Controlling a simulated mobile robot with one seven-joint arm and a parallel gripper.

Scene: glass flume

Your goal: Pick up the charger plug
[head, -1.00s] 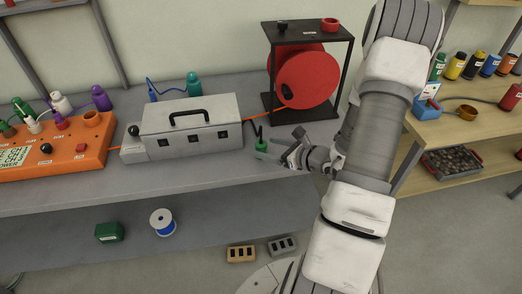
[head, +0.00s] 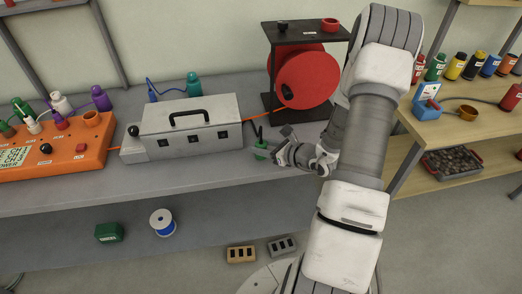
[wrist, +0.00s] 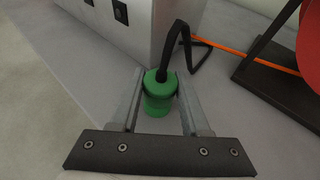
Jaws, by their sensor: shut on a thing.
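The charger plug (wrist: 158,97) is a green cylinder with a black cable rising from its top. In the wrist view it stands between my two fingers, which are shut on its sides. In the head view the green plug (head: 260,152) is on the grey bench, just right of the grey socket box. My gripper (head: 270,153) reaches it from the right. In the wrist view my gripper (wrist: 160,95) has one finger on each side of the plug. Whether its base touches the bench is hard to tell.
The grey socket box (head: 190,125) stands close on the left. A red cable reel (head: 305,80) in a black frame stands behind. An orange cable (wrist: 250,57) runs between them. An orange panel (head: 60,145) is farther left. The bench front (head: 200,190) is clear.

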